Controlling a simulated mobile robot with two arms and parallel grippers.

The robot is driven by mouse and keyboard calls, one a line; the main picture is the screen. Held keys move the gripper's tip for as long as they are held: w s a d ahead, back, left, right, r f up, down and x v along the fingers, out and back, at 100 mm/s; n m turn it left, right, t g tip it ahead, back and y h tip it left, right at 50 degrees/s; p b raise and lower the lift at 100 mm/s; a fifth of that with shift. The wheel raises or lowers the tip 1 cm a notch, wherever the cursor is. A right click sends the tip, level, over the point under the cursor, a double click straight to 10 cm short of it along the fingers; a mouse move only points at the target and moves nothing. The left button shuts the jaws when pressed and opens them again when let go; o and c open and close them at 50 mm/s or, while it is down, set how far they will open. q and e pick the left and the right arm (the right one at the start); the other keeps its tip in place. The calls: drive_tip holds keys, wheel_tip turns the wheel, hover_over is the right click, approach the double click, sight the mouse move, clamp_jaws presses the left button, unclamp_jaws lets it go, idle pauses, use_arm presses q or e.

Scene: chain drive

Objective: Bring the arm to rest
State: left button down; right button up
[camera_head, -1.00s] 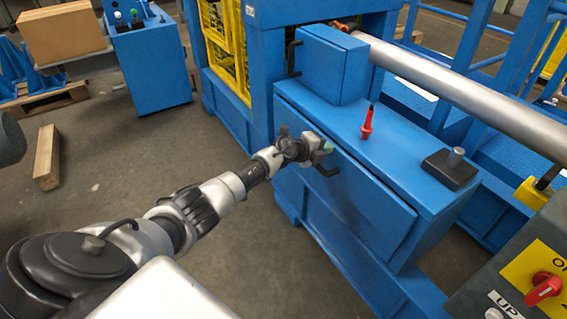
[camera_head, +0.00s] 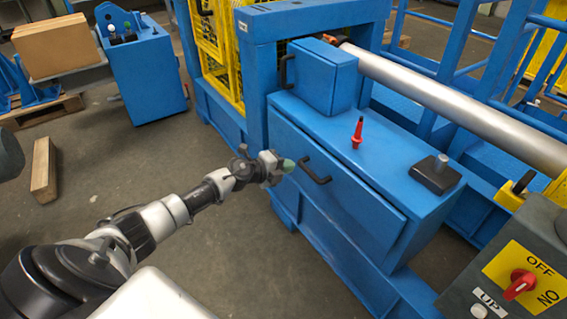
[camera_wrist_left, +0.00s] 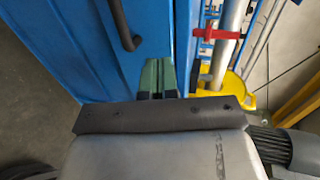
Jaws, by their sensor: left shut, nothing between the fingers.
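My left gripper (camera_head: 286,166) is shut and empty, with greenish fingertips. It is in front of the blue cabinet, just left of the dark handle (camera_head: 315,172) on the cabinet's front panel (camera_head: 345,195), and looks apart from it. In the left wrist view the closed fingers (camera_wrist_left: 158,78) point at the blue front, and the handle (camera_wrist_left: 124,25) is up and to the left of them. The top edge of the front panel stands slightly off the cabinet body. My right gripper is not in view.
On the cabinet top (camera_head: 390,160) stand a red pointed tool (camera_head: 357,133) and a black block with a metal knob (camera_head: 436,173). A control box (camera_head: 520,270) with a red switch is at lower right. A wooden beam (camera_head: 43,170) lies at left.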

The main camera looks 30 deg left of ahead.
use_arm(q)
drive_tip(key=s+d+f+n+g+y, duration=0.2)
drive_tip(key=s+d+f+n, duration=0.2)
drive_tip(key=s+f+n, duration=0.35)
drive_tip(key=s+d+f+n+g+y, duration=0.25)
drive_tip(key=s+f+n, duration=0.25)
drive_tip(key=s+f, duration=0.4)
drive_tip(key=s+d+f+n+g+y, duration=0.2)
drive_tip(key=s+d+f+n+y, duration=0.15)
drive_tip(key=s+f+n, duration=0.4)
drive_tip(key=s+d+f+g+h, duration=0.2)
drive_tip(key=s+d+g+h, duration=0.3)
drive_tip(key=s, duration=0.8)
drive_tip(key=s+a+f+y+p, duration=0.1)
drive_tip(key=s+y+p, duration=0.1)
drive_tip(key=s+p, duration=1.4)
drive_tip(key=shift+s+a+f+g+y+p, duration=0.3)
drive_tip(key=shift+s+g+p, duration=0.1)
drive_tip(key=shift+s, duration=0.25)
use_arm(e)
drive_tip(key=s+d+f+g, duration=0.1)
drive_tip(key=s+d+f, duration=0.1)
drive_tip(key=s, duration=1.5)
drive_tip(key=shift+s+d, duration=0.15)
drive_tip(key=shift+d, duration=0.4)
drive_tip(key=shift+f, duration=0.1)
